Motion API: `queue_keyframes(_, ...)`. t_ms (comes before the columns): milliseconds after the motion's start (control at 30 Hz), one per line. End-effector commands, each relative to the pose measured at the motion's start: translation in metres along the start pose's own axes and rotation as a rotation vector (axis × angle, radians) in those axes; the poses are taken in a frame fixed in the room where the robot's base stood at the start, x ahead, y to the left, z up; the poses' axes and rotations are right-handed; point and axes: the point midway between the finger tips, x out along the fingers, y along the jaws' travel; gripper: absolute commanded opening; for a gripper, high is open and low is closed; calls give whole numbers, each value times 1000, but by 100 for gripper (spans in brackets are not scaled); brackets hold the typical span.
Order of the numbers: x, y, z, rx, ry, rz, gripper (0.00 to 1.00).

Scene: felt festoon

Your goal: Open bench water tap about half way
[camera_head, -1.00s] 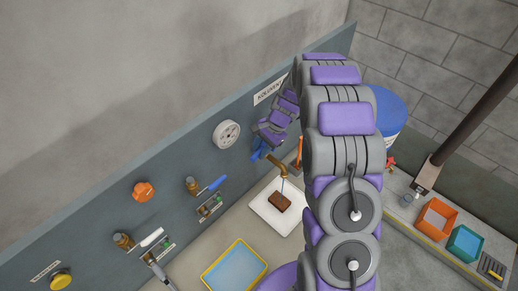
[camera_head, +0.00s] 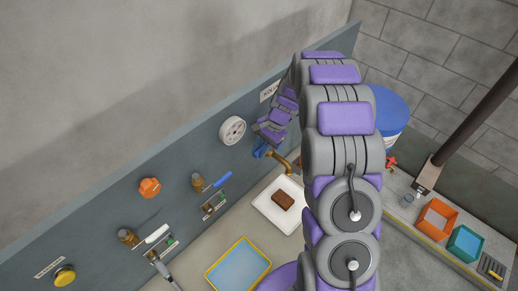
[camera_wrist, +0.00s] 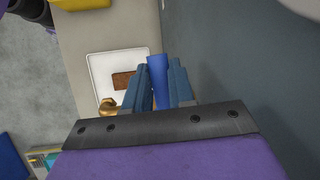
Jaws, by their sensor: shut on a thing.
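The bench tap is a brass spout (camera_head: 281,160) on the grey panel, above a white tray (camera_head: 262,206) with a brown block (camera_head: 283,200). In the wrist view the brass (camera_wrist: 108,106) shows at the left of my fingers. The tap's blue lever handle (camera_wrist: 158,78) stands between my two blue-grey fingers. My gripper (camera_wrist: 161,76) is shut on this handle. In the head view my gripper (camera_head: 264,148) is small at the panel, and the grip is hard to make out. No water stream is clear below the spout now.
A white round wheel (camera_head: 232,130), an orange knob (camera_head: 150,187), a blue-handled valve (camera_head: 198,182) and a white-handled valve (camera_head: 128,237) are on the panel to the left. A yellow-rimmed blue tray (camera_head: 238,266) lies in front. A blue-lidded barrel (camera_head: 387,105) stands behind my arm.

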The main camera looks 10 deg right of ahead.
Motion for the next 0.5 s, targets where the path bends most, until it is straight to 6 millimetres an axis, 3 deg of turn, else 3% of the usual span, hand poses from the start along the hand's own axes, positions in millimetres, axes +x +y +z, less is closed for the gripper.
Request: queue_keyframes(500, -7, 16, -9, -374, -64, 145, 0)
